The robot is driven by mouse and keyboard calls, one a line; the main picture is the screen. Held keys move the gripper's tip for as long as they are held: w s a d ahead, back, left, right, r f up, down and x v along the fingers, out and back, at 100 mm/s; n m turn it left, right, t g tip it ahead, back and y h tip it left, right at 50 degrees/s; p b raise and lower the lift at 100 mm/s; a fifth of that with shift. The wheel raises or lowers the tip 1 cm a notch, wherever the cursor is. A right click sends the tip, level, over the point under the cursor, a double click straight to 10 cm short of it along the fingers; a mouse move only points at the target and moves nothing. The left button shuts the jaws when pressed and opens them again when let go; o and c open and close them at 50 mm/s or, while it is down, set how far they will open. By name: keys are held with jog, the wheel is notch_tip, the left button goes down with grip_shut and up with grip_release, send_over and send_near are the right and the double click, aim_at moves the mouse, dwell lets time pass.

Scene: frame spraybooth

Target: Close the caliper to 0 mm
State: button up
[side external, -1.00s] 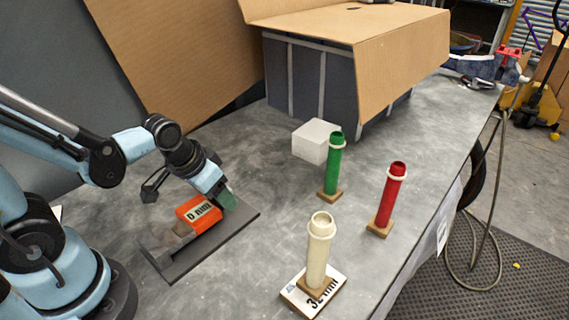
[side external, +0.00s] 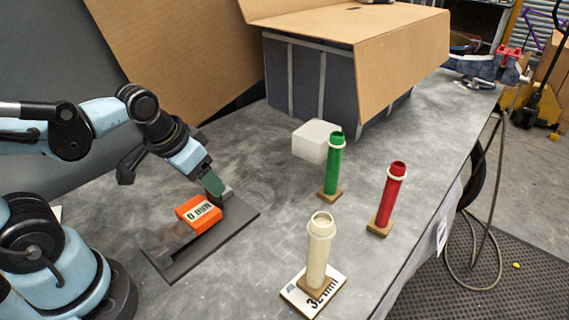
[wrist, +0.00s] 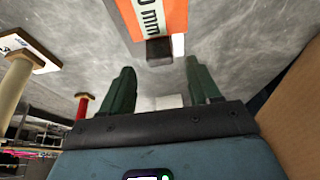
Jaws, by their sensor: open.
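The caliper is a dark grey flat bar (side external: 200,255) lying on the table in front of my arm. An orange block (side external: 198,214) marked "0 mm" sits on it, and a small grey upright (side external: 226,194) stands at its far end. In the wrist view the orange block (wrist: 162,16) shows at the top edge, with a small dark block (wrist: 160,51) below it. My gripper (side external: 214,186) is above the far end of the caliper, near the upright. Its two green fingers (wrist: 161,80) are apart, with nothing between them that I can see held.
A green tube (side external: 334,165), a red tube (side external: 388,200) and a cream tube (side external: 318,250) stand on small bases to the right; the cream one is on a "32 mm" plate (side external: 330,290). A white block (side external: 312,141) and a cardboard-topped booth (side external: 340,75) stand behind.

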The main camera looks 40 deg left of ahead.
aim_at(200, 210)
jog(key=v, duration=0.6)
jog(key=shift+s, duration=0.1)
jog(key=shift+f, duration=0.1)
jog(key=shift+w+d+f+t, duration=0.1)
jog(key=shift+w+f+t, duration=0.1)
jog(key=shift+w+t, duration=0.4)
jog(key=shift+w+d+f+t, duration=0.1)
jog(key=shift+w+f+t, duration=0.2)
jog(key=shift+w, duration=0.6)
jog(key=shift+w+d+f+t, duration=0.15)
jog(key=shift+w+t, duration=0.35)
jog(key=shift+w, duration=0.25)
